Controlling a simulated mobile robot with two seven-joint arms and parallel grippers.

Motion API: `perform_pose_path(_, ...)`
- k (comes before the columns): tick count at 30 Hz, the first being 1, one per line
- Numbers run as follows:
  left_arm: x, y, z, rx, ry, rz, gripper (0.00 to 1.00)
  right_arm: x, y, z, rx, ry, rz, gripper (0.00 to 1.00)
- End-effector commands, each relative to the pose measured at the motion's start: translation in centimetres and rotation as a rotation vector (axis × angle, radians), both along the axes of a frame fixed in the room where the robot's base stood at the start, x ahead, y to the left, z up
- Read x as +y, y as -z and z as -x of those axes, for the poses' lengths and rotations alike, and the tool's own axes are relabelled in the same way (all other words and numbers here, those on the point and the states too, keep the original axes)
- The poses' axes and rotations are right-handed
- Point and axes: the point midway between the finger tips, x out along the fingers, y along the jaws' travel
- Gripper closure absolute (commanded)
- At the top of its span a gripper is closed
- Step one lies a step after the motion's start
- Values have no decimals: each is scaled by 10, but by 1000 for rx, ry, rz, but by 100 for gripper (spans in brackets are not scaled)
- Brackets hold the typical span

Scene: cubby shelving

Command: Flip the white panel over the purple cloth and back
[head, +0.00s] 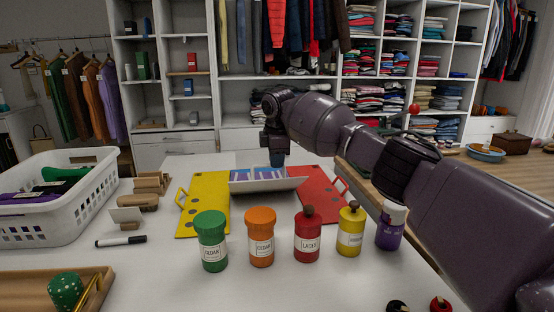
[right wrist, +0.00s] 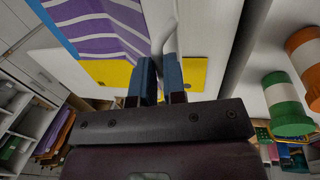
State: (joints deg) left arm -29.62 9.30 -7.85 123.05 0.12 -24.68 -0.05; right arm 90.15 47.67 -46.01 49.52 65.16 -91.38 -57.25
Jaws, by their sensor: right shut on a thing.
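The folding board has a yellow panel (head: 205,200) on the left, a red panel (head: 318,190) on the right and a white panel (head: 268,185) between them, tilted up off the table. The purple cloth (head: 262,173), striped with white, shows behind the white panel's upper edge. My right gripper (head: 277,158) is at the far side of the white panel. In the right wrist view its blue fingers (right wrist: 158,80) are shut on the white panel's edge (right wrist: 170,35), with the striped cloth (right wrist: 100,30) beside them. My left gripper is in neither view.
Several labelled jars stand in front of the board, including a green one (head: 211,242) and a purple one (head: 391,225) close to my right arm. A white basket (head: 75,215), a marker (head: 121,240) and a wooden tray (head: 40,285) are at left.

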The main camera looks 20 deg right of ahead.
Motion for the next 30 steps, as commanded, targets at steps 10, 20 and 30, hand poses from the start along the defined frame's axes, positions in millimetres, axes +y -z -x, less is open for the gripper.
perform_pose_path(10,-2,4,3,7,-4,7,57,-3,12,0,11,3,5,63)
perform_pose_path(20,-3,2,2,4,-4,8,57,-4,5,0,7,4,5,63)
perform_pose_path(30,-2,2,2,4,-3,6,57,-3,4,1,5,4,4,63)
